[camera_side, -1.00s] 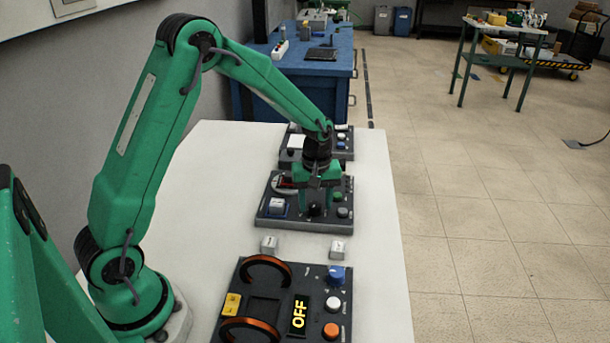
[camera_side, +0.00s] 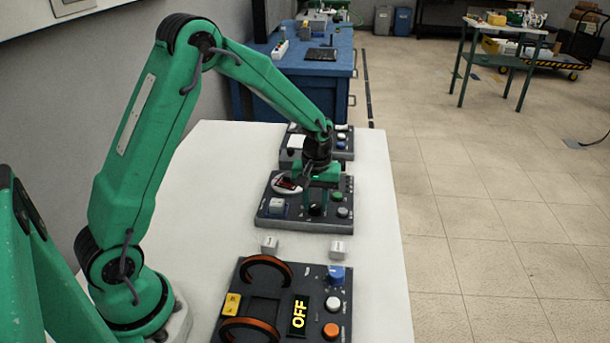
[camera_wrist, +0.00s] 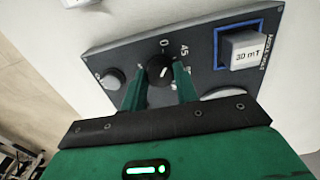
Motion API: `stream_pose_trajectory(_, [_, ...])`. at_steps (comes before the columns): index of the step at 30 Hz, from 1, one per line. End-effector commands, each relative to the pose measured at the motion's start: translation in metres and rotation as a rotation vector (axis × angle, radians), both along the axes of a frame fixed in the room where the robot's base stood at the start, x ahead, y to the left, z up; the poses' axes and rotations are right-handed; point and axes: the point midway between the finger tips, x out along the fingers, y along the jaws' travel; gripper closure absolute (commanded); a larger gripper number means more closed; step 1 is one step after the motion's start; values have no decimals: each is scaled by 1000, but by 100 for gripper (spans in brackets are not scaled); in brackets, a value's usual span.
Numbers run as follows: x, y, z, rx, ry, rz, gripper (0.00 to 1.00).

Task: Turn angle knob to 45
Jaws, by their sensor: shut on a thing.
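The angle knob (camera_wrist: 160,69) is black and round, on a dark grey panel (camera_wrist: 205,60). Marks "0" and "45" are printed beside it, and it bears a short white pointer line. Exactly which mark the line points to is hard to tell. My gripper (camera_wrist: 160,74) reaches down with its two green fingers on either side of the knob, shut on it. In the side view my gripper (camera_side: 319,195) points down over the middle panel (camera_side: 265,222), and the knob (camera_side: 316,210) shows low between the fingers.
A white block marked "30 mT" (camera_wrist: 247,54) sits in a blue-framed square on the panel. Two small white blocks (camera_side: 270,245) stand on the white table in front. A nearer panel (camera_side: 265,318) has orange coils and an "OFF" display; another panel lies behind.

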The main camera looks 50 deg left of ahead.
Motion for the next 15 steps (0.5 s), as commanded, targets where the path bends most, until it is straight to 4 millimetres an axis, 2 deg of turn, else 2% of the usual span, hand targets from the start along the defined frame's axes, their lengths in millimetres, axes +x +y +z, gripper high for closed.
stream_pose_trajectory(15, [0,1,1,0,0,-399,93])
